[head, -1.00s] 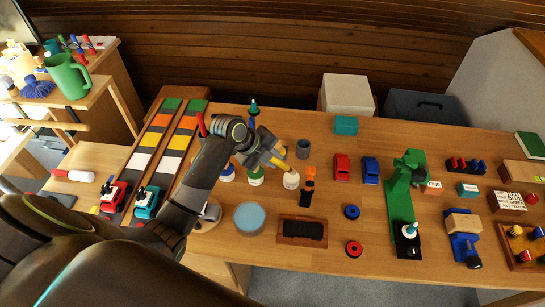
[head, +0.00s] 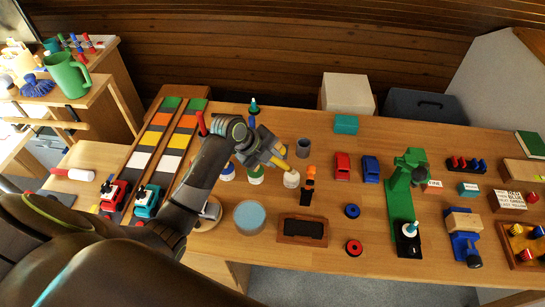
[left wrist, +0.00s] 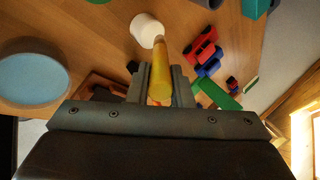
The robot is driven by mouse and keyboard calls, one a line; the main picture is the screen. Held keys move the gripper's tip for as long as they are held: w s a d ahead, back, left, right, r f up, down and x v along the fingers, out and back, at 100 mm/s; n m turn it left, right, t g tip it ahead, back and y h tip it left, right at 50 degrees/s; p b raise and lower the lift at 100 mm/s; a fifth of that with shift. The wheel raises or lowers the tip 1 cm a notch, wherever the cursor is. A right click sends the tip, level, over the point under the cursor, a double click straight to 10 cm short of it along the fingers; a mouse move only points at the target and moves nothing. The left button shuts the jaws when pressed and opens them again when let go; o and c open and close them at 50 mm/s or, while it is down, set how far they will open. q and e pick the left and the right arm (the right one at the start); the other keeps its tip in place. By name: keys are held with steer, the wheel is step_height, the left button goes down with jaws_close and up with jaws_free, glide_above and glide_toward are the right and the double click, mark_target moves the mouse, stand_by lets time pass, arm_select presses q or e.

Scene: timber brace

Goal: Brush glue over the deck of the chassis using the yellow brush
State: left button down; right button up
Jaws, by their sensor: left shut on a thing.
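My left gripper (head: 262,150) is shut on the yellow brush (head: 279,162), near the row of pots. The brush also shows between the two fingers in the left wrist view (left wrist: 160,75). Its far end overlaps a white pot (head: 291,179), which also shows in the left wrist view (left wrist: 146,29); I cannot tell whether it is inside the pot. No chassis is clearly identifiable. A blue holder (head: 462,245) with a wooden block (head: 463,222) on it stands at the right. My right gripper is not in view.
A light-blue-topped round tub (head: 249,217) and a wooden tray with a dark pad (head: 303,228) lie near the front edge. Red (head: 342,166) and blue (head: 370,168) toy cabs stand behind. A green stand (head: 401,205) is right of centre. Bare table lies between them.

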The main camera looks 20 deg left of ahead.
arm_select(q)
steer(key=shift+f+b, duration=0.3)
steer(key=shift+f, duration=0.2)
stand_by(1.1)
step_height(320, 180, up, 7)
steer(key=p, duration=0.6)
stand_by(0.3)
